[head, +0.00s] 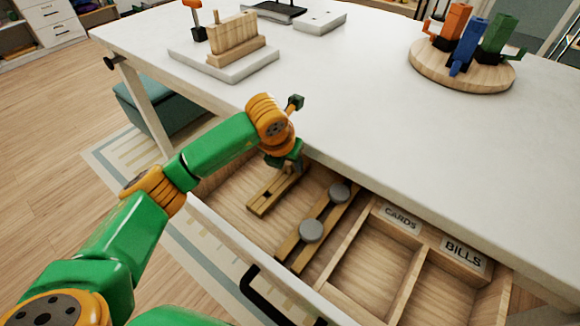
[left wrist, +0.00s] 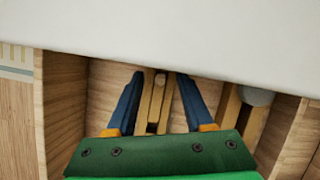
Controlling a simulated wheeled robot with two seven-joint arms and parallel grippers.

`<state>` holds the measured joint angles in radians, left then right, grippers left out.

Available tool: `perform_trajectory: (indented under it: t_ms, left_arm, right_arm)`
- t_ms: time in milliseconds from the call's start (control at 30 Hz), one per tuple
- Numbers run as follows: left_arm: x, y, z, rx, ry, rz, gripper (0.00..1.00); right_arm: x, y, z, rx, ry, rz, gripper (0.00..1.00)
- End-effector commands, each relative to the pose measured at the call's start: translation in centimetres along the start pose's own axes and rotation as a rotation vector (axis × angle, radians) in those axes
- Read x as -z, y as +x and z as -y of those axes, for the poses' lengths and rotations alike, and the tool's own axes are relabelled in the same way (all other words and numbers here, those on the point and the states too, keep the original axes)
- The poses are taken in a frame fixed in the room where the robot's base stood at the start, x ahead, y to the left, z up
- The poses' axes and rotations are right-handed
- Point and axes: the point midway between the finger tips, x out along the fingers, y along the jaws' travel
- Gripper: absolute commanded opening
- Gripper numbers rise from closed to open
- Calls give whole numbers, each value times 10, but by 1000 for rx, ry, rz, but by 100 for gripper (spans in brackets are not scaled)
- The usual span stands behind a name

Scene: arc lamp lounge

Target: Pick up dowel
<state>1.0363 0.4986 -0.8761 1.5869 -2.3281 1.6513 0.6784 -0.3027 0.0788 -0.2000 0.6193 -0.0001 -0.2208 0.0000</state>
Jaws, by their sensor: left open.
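A wooden rack (head: 262,203) of two pale rails lies in the open drawer (head: 225,205). In the left wrist view the rack (left wrist: 145,106) runs away from me, and a small pale round-ended piece, which looks like the dowel (left wrist: 160,79), sits at its far end. My left gripper (head: 287,168) is over the rack's far end, close to the table edge. In the left wrist view its blue fingers (left wrist: 160,88) are open, one on each side of the dowel and rack, with gaps on both sides. The dowel is mostly hidden by the gripper in the head view.
The white tabletop (head: 360,115) overhangs the drawer's back, close above my gripper. A second rack with grey round knobs (head: 311,230) lies to the right. Further right are compartments labelled CARDS (head: 401,218) and BILLS (head: 463,255). A black handle (head: 262,300) is on the drawer front.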

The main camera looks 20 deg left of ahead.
Motion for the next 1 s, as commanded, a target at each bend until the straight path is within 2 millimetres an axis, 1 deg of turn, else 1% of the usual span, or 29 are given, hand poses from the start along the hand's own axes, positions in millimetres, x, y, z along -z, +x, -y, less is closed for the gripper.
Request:
perform_trajectory:
  t_ms: [133, 167, 200, 267, 300, 333, 367, 667, 767, 867, 933, 1000]
  left_arm:
    - [0, 0, 0, 0, 0, 0, 52]
    - [0, 0, 0, 0, 0, 0, 49]
    - [0, 0, 0, 0, 0, 0, 38]
    - [0, 0, 0, 0, 0, 0, 22]
    - [0, 0, 0, 0, 0, 0, 12]
    - [0, 0, 0, 0, 0, 0, 3]
    - [0, 0, 0, 0, 0, 0, 0]
    - [0, 0, 0, 0, 0, 0, 0]
    - [-2, -3, 0, 1, 0, 3, 0]
    - [-7, -14, 0, 1, 1, 6, 0]
    - [-13, -27, 0, 0, 1, 8, 0]
    - [-13, -44, -12, -1, -3, 6, 0]
  right_arm:
    - [1, 0, 0, 1, 0, -2, 50]
    - [1, 0, 0, 1, 0, -2, 50]
    - [1, 0, 0, 1, 0, -2, 50]
    - [1, 0, 0, 1, 0, -2, 50]
    - [1, 0, 0, 1, 0, -3, 50]
    - [1, 0, 0, 1, 0, -3, 50]
    - [1, 0, 0, 1, 0, -3, 50]
    - [2, 0, 0, 0, 0, -4, 50]
    - [2, 2, 0, 0, 0, -5, 50]
    - [2, 7, 0, 0, 0, -5, 50]
    - [1, 12, 0, -1, 0, -5, 50]
    - [1, 13, 0, -1, 0, -5, 50]
